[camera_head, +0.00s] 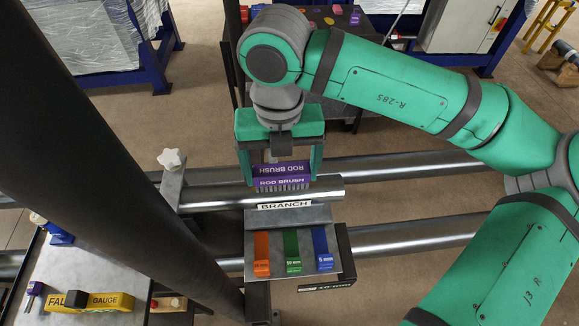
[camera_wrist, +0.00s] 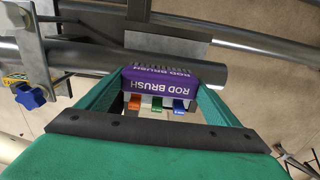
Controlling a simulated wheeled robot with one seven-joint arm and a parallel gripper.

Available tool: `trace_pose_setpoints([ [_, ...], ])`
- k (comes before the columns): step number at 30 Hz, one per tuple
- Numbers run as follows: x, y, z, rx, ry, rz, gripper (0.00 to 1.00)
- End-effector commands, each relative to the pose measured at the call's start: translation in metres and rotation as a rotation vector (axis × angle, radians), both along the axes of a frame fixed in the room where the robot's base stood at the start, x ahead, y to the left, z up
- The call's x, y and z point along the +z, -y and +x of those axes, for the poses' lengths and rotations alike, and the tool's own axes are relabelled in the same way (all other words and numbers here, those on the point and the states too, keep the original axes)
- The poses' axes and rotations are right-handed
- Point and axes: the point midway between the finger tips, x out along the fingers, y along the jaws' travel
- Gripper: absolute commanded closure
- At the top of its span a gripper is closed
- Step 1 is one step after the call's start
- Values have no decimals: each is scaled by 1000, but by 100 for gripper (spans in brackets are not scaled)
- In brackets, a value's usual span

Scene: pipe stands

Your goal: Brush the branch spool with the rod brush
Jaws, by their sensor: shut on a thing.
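My gripper (camera_head: 281,176) is shut on the purple rod brush (camera_head: 283,170), with a green finger at each end of it. The brush's grey bristles point down at the top of the branch spool (camera_head: 215,196), a short grey pipe above the plate labelled BRANCH. The bristles appear to meet the spool near its right end, but I cannot tell if they touch. In the wrist view the brush (camera_wrist: 174,75) sits between the fingers (camera_wrist: 172,92) and covers part of the spool (camera_wrist: 95,55).
A small tray (camera_head: 258,236) in front of the spool holds orange, green and blue blocks. A white-knobbed clamp (camera_head: 172,165) stands left of the spool. A dark post (camera_head: 110,150) crosses the left side. A yellow gauge (camera_head: 95,302) lies on the left table.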

Motion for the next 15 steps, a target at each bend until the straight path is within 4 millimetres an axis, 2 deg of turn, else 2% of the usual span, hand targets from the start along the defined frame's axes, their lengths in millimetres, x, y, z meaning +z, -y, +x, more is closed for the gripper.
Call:
trace_pose_setpoints([
  [8, 1, -17, 0, 1, 1, 0, 49],
  [15, 0, -12, 0, -2, 0, 0, 49],
])
